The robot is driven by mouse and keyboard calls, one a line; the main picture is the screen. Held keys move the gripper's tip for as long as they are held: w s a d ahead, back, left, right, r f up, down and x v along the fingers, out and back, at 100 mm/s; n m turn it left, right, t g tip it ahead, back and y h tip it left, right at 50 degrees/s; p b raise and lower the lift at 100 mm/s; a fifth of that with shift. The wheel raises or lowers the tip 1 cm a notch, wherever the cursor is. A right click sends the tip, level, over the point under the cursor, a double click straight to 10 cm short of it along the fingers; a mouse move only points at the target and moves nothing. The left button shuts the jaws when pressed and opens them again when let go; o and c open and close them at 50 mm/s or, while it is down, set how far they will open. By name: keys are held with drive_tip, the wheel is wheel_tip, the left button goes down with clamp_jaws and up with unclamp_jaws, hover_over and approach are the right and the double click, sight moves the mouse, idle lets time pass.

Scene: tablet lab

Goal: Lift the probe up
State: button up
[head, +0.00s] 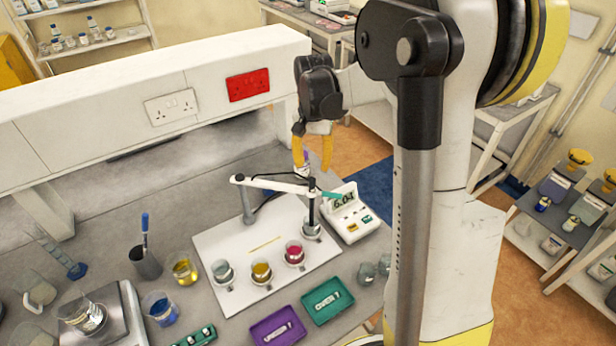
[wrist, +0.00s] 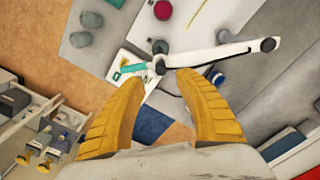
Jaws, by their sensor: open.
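The probe (head: 311,211) hangs upright from a white jointed arm (head: 277,186) and reaches down into a small beaker (head: 312,232) on a white board. In the wrist view the white arm (wrist: 205,57) crosses beyond my fingertips, with a teal piece (wrist: 132,68) at its end. The probe is mostly hidden there. A white meter (head: 352,222) with a digital display stands just right of the probe. My gripper (head: 313,165) is open with yellow fingers, above and behind the arm. In the wrist view my gripper (wrist: 160,75) shows nothing clearly held between its fingers.
Beakers with yellow (head: 262,271) and red (head: 294,253) liquid stand on the white board (head: 222,240). Green (head: 327,300) and purple (head: 277,328) trays lie in front. A post (head: 248,205) bears the arm. A white partition (head: 150,90) with sockets runs along the back.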

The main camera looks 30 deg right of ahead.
sight(312, 178)
wheel_tip(312, 178, down, 7)
drive_tip(key=shift+w+f, duration=0.1)
idle(0.3)
